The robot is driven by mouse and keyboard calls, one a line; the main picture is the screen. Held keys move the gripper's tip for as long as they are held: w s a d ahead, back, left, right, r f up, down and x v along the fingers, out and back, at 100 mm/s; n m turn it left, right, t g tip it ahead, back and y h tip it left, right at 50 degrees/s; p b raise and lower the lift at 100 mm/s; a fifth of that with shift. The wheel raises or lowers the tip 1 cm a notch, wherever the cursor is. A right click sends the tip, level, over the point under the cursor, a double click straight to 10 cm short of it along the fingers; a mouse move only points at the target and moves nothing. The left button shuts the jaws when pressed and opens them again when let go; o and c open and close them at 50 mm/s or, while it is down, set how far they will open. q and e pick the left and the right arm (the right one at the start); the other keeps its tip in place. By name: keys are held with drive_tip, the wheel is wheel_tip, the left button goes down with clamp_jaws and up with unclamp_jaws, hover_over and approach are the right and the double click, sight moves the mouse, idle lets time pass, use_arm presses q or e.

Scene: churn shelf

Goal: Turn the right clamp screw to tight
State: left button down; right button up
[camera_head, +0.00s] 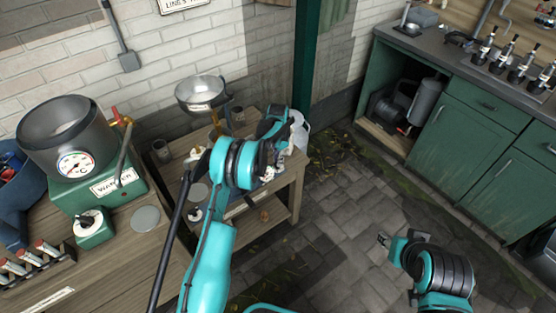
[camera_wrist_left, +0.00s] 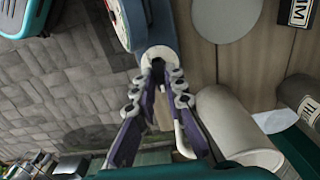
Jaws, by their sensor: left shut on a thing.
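My left gripper (camera_wrist_left: 158,70) reaches down over the small wooden table in the head view, where my own arm hides most of it. In the left wrist view its two fingers close together at a pale round part (camera_wrist_left: 158,52) on the end of a blue body (camera_wrist_left: 158,22). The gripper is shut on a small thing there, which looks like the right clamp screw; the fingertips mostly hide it. I cannot read how tight it is. My right gripper (camera_head: 396,245) is above the paving at the lower right, away from the table; its jaw opening is unclear.
The small table (camera_head: 296,186) also carries a metal bowl (camera_head: 201,92) on a stand. A green warmer (camera_head: 98,190) with a dial stands on the left bench. Green cabinets (camera_head: 466,140) line the right.

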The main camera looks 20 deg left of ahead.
use_arm(q)
drive_tip(key=c, duration=1.6)
unclamp_jaws()
wheel_tip(320, 180, up, 12)
